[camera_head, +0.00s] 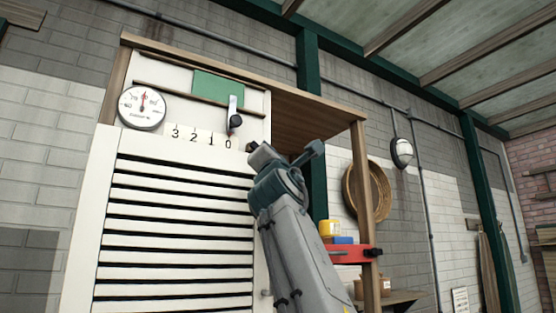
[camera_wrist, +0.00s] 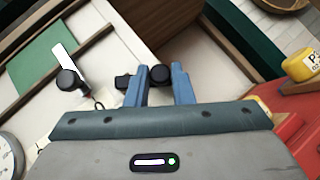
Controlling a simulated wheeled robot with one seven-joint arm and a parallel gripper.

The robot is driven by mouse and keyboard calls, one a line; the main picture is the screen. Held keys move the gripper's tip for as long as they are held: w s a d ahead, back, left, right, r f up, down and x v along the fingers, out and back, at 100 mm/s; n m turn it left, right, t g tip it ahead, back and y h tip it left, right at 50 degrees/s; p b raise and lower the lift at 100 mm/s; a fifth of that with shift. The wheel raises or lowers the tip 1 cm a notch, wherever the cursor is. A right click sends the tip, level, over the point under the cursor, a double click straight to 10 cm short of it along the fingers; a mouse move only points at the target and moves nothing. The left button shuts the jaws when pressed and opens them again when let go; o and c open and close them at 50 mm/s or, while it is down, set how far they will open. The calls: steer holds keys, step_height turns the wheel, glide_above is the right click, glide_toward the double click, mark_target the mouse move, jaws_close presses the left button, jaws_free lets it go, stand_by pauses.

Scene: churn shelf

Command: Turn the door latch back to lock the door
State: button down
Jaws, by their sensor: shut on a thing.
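The white louvered door (camera_head: 180,235) stands at the left and looks closed. At its right edge my gripper (camera_head: 252,148) reaches up to the panel, and my arm hides much of that edge. In the wrist view the two blue fingers of my gripper (camera_wrist: 157,82) stand around a round black knob (camera_wrist: 160,74), which I take for the door latch. A dark piece shows just left of the left finger. The fingers are shut on the knob. The latch's exact angle is hard to tell.
A lever with a black knob (camera_head: 235,121) hangs above the number strip (camera_head: 199,137). A round dial (camera_head: 142,107) is at upper left. Right of my arm, a red shelf (camera_head: 350,254) holds yellow and blue items beside a wooden post (camera_head: 367,200).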

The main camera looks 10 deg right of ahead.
steer(key=shift+s+a+f+m+g+h+p, duration=0.1)
steer(key=shift+s+a+m+g+h+p, duration=0.35)
steer(key=shift+m+g+p, duration=1.25)
steer(key=shift+a+f+m+g+h+p, duration=0.15)
steer(key=shift+a+m+g+h+p, duration=0.65)
steer(key=shift+m+p, duration=1.35)
steer(key=shift+s+a+f+m+g+h+p, duration=0.1)
steer(key=shift+s+a+m+g+h+p, duration=0.15)
steer(key=shift+a+m+g+p, duration=1.2)
steer(key=shift+d+f+m+g, duration=0.1)
steer(key=shift+d+m+g, duration=0.4)
steer(key=shift+m, duration=0.4)
steer(key=c, duration=1.3)
jaws_free()
steer(key=b+v, duration=0.2)
steer(key=v, duration=1.2)
steer(key=shift+b, duration=0.35)
